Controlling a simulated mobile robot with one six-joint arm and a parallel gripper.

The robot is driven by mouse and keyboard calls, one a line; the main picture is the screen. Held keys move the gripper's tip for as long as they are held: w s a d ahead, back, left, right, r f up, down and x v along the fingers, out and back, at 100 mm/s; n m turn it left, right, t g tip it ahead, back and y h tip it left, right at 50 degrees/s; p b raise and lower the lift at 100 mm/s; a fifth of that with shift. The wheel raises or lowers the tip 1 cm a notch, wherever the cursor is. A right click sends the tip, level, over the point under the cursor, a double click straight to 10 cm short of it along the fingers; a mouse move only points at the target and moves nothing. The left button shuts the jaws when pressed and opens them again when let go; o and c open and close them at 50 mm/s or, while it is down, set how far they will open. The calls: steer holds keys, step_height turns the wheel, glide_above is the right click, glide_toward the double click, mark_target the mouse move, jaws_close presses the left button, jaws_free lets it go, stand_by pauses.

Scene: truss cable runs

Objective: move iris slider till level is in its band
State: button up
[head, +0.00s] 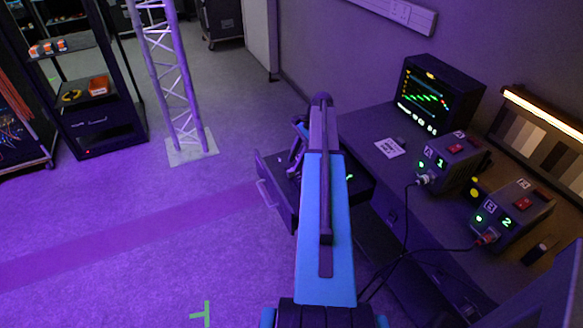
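Each has a lit green number, a green light and a red part on top. I cannot make out an iris slider on either.
Black cables run from the boxes over the desk edge. A lit grey-step chart (540,132) stands at the right. A truss tower (170,75) and a rack (88,90) stand at the left. The floor between is clear.

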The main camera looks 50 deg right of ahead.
mark_target(291, 170)
steer(key=shift+p+x, duration=0.35)
steer(key=shift+x, duration=1.65)
